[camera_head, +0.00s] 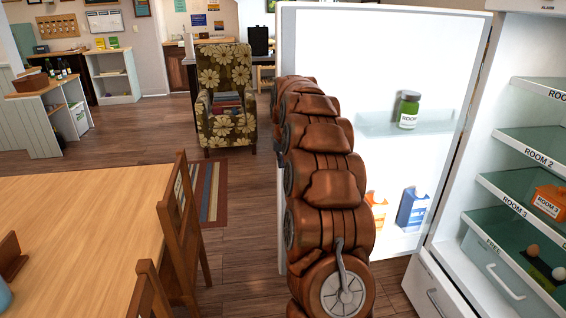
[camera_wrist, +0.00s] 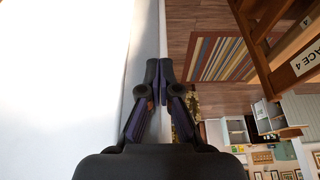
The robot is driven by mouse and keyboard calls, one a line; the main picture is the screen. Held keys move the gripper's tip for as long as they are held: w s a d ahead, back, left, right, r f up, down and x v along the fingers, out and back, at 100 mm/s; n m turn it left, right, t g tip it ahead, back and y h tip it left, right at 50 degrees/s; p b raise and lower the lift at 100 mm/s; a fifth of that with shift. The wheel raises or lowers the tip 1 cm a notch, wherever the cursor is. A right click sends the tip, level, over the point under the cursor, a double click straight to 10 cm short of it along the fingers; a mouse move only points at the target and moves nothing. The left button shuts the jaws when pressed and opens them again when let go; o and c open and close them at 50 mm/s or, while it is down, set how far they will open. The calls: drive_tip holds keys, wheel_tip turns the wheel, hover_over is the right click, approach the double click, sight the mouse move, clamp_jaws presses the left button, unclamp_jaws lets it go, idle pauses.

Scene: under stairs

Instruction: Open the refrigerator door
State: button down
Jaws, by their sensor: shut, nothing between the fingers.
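The refrigerator door (camera_head: 385,50) stands wide open in the head view, its inner side facing me. The refrigerator body (camera_head: 505,50) is at the right, with its shelves exposed. My arm rises in front of the door's left part and hides some of it; my gripper is not distinguishable there. In the wrist view my gripper (camera_wrist: 160,72) is shut and empty. Its fingertips are beside the door's edge, with the white door surface (camera_wrist: 65,70) on the left. I cannot tell whether they touch it.
A green-labelled jar (camera_head: 408,110) and cartons (camera_head: 412,208) sit on the door's shelves. A wooden table (camera_head: 80,230) and chairs (camera_head: 185,230) stand at the left. A floral armchair (camera_head: 225,80) is farther back. Wooden floor (camera_head: 240,245) lies open between the chairs and door.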

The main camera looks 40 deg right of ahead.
drive_tip(key=w+d+m+p, duration=0.2)
drive_tip(key=w+d+p, duration=0.4)
drive_tip(key=w+p, duration=0.5)
drive_tip(key=shift+w+h+p, duration=0.2)
drive_tip(key=shift+h+p, duration=0.1)
drive_tip(key=shift+h, duration=0.1)
idle(1.6)
drive_tip(key=shift+w, duration=0.1)
drive_tip(key=shift+a+f, duration=0.1)
idle(0.7)
drive_tip(key=s+a+r+b, duration=0.4)
drive_tip(key=s+r+b, duration=0.2)
drive_tip(key=r, duration=0.3)
drive_tip(key=shift+a+r+b, duration=0.2)
drive_tip(key=shift+a+b, duration=0.15)
drive_tip(key=shift+b, duration=0.5)
drive_tip(key=shift+a, duration=0.1)
